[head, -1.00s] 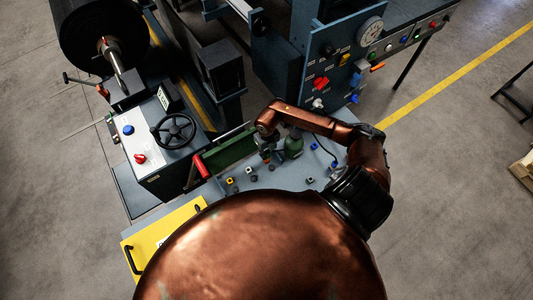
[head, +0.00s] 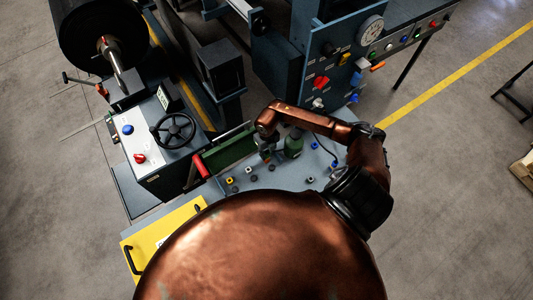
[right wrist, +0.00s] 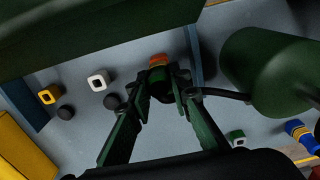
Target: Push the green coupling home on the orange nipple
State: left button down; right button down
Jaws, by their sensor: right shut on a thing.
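My right gripper (right wrist: 161,90) is shut on the dark green coupling (right wrist: 161,86) in the right wrist view. The orange nipple (right wrist: 158,60) shows just beyond the coupling, in line with it. I cannot tell whether the coupling is fully seated on it, because the fingers and shadow hide the joint. In the head view my right gripper (head: 266,154) points down at the work table beside a green bottle-like cylinder (head: 293,146); the coupling and nipple are too small to make out there. My left gripper is not in view.
The green cylinder also stands close on the right in the right wrist view (right wrist: 265,70). A green panel (head: 228,149) stands left of the gripper. Small yellow (right wrist: 48,96), white (right wrist: 98,80) and blue (right wrist: 300,134) fittings sit on the table (head: 285,178). A control panel (head: 330,65) rises behind.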

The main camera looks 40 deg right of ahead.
aim_at(267, 152)
jog(key=shift+f+b, duration=0.55)
jog(key=shift+f, duration=0.2)
jog(key=c, duration=1.7)
grip_release()
jog(key=shift+r, duration=0.15)
jog(key=shift+r+p, duration=2.6)
jog(key=shift+r, duration=0.8)
